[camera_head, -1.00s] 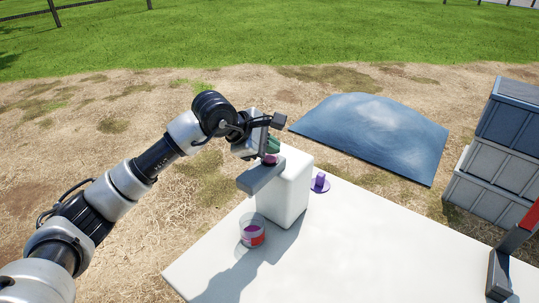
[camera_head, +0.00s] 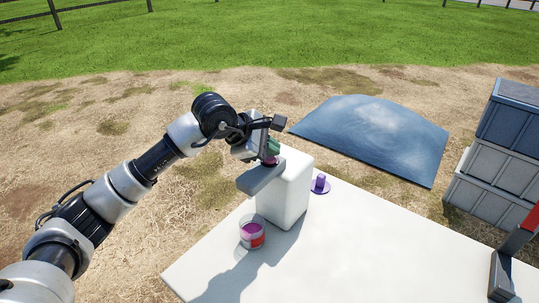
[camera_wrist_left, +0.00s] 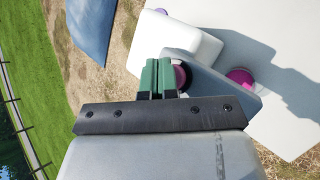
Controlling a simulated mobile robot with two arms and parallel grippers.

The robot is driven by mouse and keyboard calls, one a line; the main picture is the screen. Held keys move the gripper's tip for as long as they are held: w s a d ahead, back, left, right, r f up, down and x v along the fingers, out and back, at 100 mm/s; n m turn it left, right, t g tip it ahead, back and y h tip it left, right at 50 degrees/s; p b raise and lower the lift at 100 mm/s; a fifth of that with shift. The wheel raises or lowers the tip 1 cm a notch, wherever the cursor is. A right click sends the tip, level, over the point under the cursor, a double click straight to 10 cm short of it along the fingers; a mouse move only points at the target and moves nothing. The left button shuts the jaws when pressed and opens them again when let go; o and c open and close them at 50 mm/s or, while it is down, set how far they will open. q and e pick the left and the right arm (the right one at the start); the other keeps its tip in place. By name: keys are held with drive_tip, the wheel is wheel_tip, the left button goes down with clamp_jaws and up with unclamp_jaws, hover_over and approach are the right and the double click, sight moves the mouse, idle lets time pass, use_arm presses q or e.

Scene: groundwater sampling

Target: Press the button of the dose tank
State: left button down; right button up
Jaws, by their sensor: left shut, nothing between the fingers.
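The dose tank (camera_head: 285,200) is a white rounded block with a grey arm (camera_head: 259,179) reaching out to the left. Its purple-pink button (camera_head: 271,160) sits on top of the grey arm; in the left wrist view the button (camera_wrist_left: 180,76) is partly hidden by my fingers. My left gripper (camera_head: 273,147) is shut and empty, its green fingertips at the button and apparently touching it. A clear cup (camera_head: 251,233) with pink-purple liquid and a red mark stands on the table under the grey arm; it also shows in the left wrist view (camera_wrist_left: 240,78). My right gripper is not in view.
The white table (camera_head: 350,255) is mostly clear in front. A purple knobbed piece (camera_head: 320,184) lies behind the tank. A red and dark grey stand (camera_head: 510,255) is at the right edge. A blue tarp (camera_head: 370,133) and stacked grey crates (camera_head: 495,165) are beyond the table.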

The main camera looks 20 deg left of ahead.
sight(270, 159)
use_arm(q)
drive_tip(key=shift+r, duration=0.65)
drive_tip(key=shift+r, duration=0.1)
wheel_tip(270, 159, up, 6)
drive_tip(key=p, duration=0.3)
idle(0.7)
